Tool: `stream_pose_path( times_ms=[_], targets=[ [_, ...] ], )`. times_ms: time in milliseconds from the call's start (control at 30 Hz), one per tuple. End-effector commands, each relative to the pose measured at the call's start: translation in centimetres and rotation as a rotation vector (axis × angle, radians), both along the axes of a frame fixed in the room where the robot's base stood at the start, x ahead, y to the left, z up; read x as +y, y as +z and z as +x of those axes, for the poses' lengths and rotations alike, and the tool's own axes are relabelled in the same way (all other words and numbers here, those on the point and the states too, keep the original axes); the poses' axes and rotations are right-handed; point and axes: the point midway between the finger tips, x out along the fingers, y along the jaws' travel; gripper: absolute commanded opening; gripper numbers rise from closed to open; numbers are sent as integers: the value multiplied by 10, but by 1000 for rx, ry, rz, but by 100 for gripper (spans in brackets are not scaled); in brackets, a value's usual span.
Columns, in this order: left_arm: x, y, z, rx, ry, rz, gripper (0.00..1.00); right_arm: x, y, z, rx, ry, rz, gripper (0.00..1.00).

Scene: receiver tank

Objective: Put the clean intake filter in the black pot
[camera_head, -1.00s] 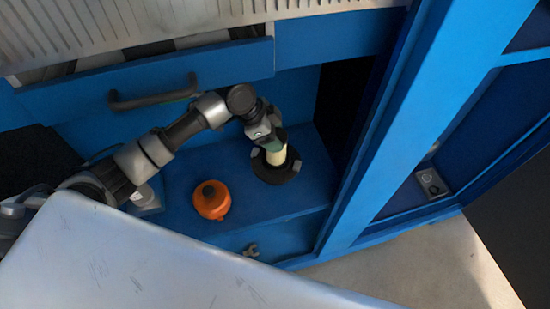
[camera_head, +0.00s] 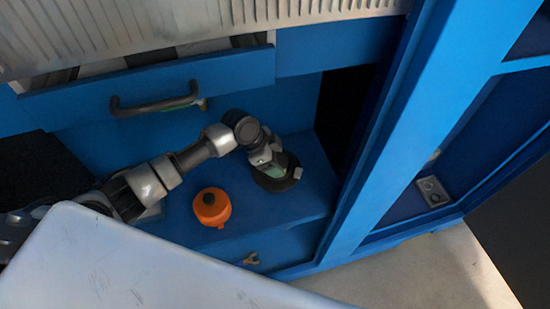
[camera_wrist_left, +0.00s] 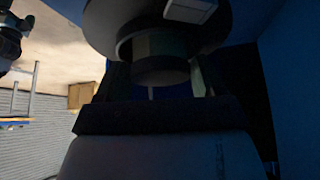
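The black pot (camera_head: 273,184) is a round dark vessel on the blue shelf, right of the orange container. My left gripper (camera_head: 272,163) points down into its mouth. The intake filter is mostly hidden by the pot and gripper; a pale green part (camera_head: 277,157) shows beside the fingers. In the left wrist view, a dark cylindrical end (camera_wrist_left: 160,70) sits between the two spread fingers of my left gripper (camera_wrist_left: 160,85), with a wide round dark form behind it. Whether the fingers press on it is unclear. My right gripper is not in view.
A round orange container (camera_head: 212,208) stands left of the pot. A blue drawer with a black handle (camera_head: 155,105) is above. A blue post (camera_head: 405,130) is at right. A small wrench-like piece (camera_head: 250,259) lies below. A pale surface (camera_head: 130,265) fills the lower left.

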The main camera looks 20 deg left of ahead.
Motion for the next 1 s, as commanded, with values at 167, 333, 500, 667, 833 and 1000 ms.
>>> stream_pose_path(
  times_ms=[167,333,500,667,833,1000],
  targets=[
    [0,0,0,1,0,0,87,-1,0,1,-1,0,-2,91],
    [0,0,0,0,0,0,87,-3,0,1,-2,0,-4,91],
    [4,10,-1,-2,0,2,87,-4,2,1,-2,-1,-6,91],
    [18,36,-6,-3,0,3,87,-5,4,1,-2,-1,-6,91],
    [36,68,-13,-3,1,2,87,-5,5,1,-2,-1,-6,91],
    [49,93,-18,0,0,1,87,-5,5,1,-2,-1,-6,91]
  ],
)
